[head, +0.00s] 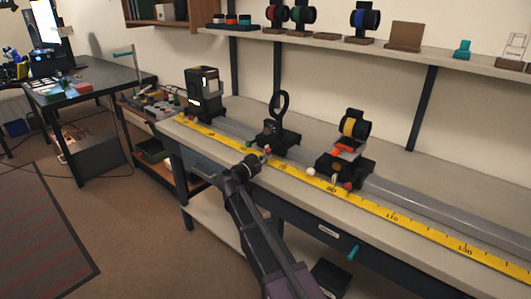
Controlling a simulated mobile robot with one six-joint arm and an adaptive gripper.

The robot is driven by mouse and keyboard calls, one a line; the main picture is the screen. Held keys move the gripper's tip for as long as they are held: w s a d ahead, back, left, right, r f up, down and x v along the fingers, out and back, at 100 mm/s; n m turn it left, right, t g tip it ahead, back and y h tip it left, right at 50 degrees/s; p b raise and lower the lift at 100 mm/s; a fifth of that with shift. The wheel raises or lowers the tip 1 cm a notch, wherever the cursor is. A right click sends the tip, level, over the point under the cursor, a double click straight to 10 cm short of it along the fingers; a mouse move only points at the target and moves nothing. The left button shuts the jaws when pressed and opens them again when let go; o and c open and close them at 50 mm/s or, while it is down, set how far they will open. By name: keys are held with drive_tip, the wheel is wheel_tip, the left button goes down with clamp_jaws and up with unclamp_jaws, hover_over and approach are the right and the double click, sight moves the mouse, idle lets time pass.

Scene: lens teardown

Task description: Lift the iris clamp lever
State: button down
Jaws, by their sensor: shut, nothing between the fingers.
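A black ring on a stem (280,106), which looks like the iris, stands upright on a black carriage (284,139) on the grey rail. Small pale and red parts (266,150) show at the carriage's front; I cannot make out which is the clamp lever. My arm reaches up from the bottom, and my gripper (258,157) is at the bench's front side, just in front of this carriage. It looks shut and empty. Its fingertips are small here, and I cannot tell whether they touch the lever.
A lamp housing (203,92) stands left on the rail. A carriage with a yellow-banded lens (354,125) and orange part stands right. A yellow scale (390,215) runs along the front. The shelf (395,48) above holds several mounts. The rail's right part is clear.

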sight(267, 149)
drive_tip(key=shift+w+d+r+p, duration=0.1)
drive_tip(key=shift+r+p, duration=0.85)
drive_tip(key=shift+r, duration=0.05)
drive_tip(key=shift+w+d+r+p, duration=0.1)
drive_tip(key=shift+r+p, duration=0.85)
drive_tip(key=shift+r, duration=0.05)
drive_tip(key=shift+s+a, duration=0.1)
drive_tip(key=shift+s, duration=0.05)
drive_tip(key=f+b+v, duration=0.1)
drive_tip(key=v, duration=0.5)
drive_tip(key=shift+s+a, duration=0.25)
drive_tip(key=shift+s, duration=0.05)
